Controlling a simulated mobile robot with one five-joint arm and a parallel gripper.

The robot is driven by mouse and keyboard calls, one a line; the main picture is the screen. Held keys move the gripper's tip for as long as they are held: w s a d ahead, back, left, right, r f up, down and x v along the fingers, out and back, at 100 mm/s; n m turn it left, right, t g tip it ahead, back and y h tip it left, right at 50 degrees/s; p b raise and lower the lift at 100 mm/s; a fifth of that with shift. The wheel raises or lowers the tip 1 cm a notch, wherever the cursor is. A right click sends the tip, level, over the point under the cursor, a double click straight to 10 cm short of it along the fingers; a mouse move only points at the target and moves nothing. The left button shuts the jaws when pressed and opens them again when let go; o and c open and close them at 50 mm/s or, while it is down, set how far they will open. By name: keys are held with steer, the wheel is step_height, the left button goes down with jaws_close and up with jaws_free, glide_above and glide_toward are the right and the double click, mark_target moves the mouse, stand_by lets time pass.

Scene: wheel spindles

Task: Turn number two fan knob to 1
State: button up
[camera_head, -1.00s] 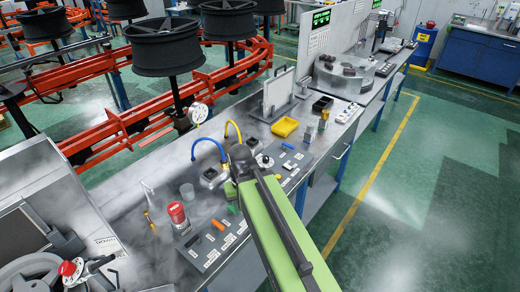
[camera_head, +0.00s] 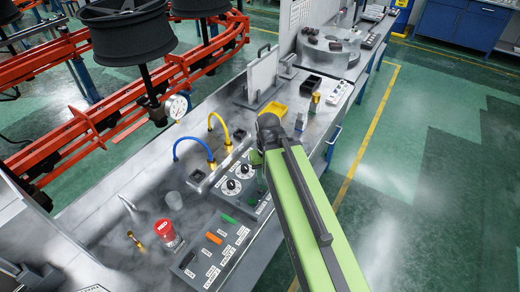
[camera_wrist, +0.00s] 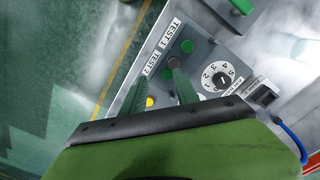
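Two fan knobs with white numbered dials sit on a grey panel on the bench. In the head view one knob (camera_head: 245,170) is farther back and the other (camera_head: 231,186) is nearer. The wrist view shows one black knob on its dial (camera_wrist: 218,76), with numbers around it. I cannot tell which knob is number two or read the pointer settings surely. My gripper (camera_wrist: 162,70) has its two green fingers apart, empty, over the panel beside the dial, left of it in the wrist view.
TEST 1 and TEST 2 labels (camera_wrist: 162,47) and a green button (camera_wrist: 187,46) lie near the fingers. Blue (camera_head: 193,143) and yellow (camera_head: 219,120) hoses arch behind the knobs. Floor right of the bench is clear.

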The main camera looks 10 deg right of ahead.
steer(key=shift+o, duration=0.7)
steer(key=shift+r, duration=0.1)
steer(key=shift+o, duration=1)
steer(key=w+r+m+p, duration=0.4)
steer(key=w+r+p, duration=0.1)
steer(key=w, duration=0.4)
steer(key=w+r+m+p, duration=0.4)
steer(key=w+r+p, duration=0.1)
steer(key=w, duration=0.5)
steer(key=shift+w+d, duration=0.15)
steer(key=shift+d, duration=0.3)
step_height(320, 180, down, 18)
steer(key=b, duration=1.7)
steer(key=shift+w+r, duration=0.15)
steer(key=shift+r, duration=0.15)
jaws_close()
steer(key=shift+a, duration=0.2)
steer(key=shift+d, duration=0.15)
